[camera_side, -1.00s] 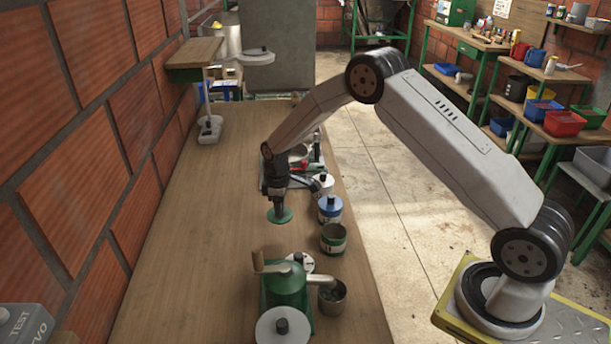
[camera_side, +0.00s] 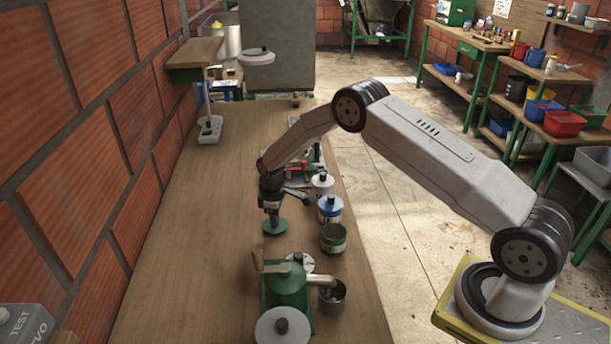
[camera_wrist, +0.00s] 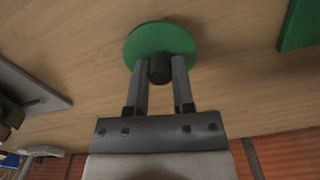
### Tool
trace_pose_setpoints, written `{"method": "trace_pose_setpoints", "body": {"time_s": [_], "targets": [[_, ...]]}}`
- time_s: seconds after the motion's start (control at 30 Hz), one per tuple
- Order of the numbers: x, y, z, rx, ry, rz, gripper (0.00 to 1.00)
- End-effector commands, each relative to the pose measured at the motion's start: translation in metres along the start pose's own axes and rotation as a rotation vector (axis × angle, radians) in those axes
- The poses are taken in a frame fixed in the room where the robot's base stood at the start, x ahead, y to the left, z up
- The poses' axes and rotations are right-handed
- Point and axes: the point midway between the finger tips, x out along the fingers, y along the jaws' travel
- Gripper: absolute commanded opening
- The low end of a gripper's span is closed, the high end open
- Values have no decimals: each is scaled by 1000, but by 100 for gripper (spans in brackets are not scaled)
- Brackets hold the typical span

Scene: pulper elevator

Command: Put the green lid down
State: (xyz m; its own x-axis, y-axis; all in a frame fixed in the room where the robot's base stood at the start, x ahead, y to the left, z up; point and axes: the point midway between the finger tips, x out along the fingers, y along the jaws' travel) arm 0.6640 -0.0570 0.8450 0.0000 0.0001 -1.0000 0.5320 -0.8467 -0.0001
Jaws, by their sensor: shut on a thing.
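The green lid (camera_side: 274,227) is a flat round disc with a dark knob (camera_wrist: 160,69) in its middle. My gripper (camera_side: 273,212) points down at the workbench and is shut on that knob; in the wrist view the two fingers (camera_wrist: 161,82) sit on either side of it. The lid looks level and is at or just above the wooden bench top (camera_side: 200,250); I cannot tell if it touches. A green can without a lid (camera_side: 333,238) stands to the right of the lid.
A blue-lidded can (camera_side: 329,210) and a white-lidded can (camera_side: 321,184) stand to the right and behind. The bench left of the lid is clear.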

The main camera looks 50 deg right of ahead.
Motion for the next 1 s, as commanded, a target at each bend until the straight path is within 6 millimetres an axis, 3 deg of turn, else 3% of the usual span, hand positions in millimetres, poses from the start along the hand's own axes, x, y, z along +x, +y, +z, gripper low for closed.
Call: {"method": "trace_pose_setpoints", "body": {"time_s": [0.5,0.53,0.6,0.63,1.0], "targets": [[8,0,0,0,0,0,0],[7,0,0,0,0,0,40],[7,0,0,0,0,0,62],[7,0,0,0,0,0,65],[6,0,0,0,0,0,65]]}}
